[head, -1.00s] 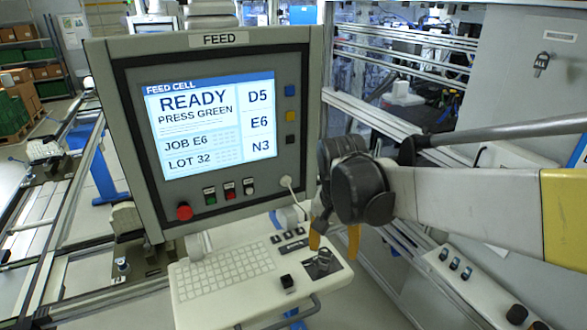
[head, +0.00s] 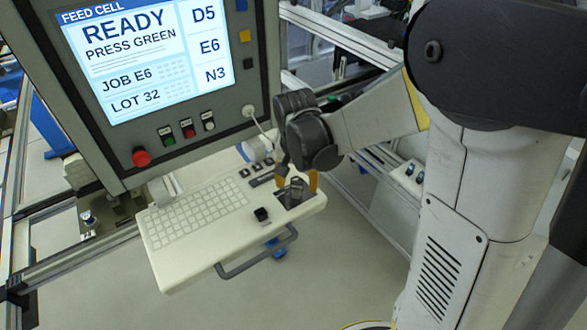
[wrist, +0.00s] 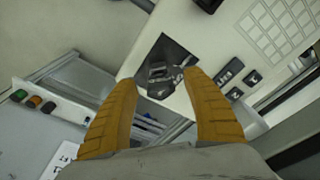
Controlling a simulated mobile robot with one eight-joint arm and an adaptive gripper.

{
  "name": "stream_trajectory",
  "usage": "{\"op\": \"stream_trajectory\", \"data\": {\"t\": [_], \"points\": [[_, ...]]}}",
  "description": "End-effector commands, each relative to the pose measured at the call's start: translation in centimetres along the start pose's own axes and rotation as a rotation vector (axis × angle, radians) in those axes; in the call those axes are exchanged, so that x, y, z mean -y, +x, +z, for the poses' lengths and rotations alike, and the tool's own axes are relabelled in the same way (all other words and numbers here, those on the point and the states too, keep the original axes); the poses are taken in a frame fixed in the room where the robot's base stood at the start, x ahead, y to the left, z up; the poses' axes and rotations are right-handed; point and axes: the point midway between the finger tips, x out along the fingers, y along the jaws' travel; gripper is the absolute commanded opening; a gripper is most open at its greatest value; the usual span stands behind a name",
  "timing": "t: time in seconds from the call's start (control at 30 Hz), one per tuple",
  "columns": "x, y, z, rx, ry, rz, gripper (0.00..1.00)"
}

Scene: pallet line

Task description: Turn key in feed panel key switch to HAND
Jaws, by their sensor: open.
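The feed panel (head: 150,130) has a lit screen reading READY, PRESS GREEN. Below it juts a cream keyboard shelf (head: 165,255). A key switch on a dark square plate sits at the shelf's right end; in the wrist view the switch (wrist: 158,88) shows between my fingertips. Its position marks are too small to read. My gripper (head: 297,181) points down at the switch with its two orange fingers apart, one on each side. In the wrist view my gripper (wrist: 158,80) is open; I cannot tell whether a finger touches the key.
A black knob (head: 261,214) stands on the shelf left of the switch. Several small dark switches (head: 258,169) lie behind. A grey handle (head: 258,258) runs along the shelf's front edge. A red button (head: 141,157) is on the panel. The floor in front is clear.

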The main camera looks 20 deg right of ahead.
Motion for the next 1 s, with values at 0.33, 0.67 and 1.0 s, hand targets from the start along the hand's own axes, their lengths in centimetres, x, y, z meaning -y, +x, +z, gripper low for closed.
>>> {"op": "stream_trajectory", "data": {"t": [0.33,0.67,1.0], "points": [[0.01,0.38,0.00,0.000,0.000,0.000,0.56],[0.01,0.37,0.00,0.000,0.000,0.000,0.01],[-0.04,0.61,0.03,0.001,-0.401,-0.050,0.01]]}}
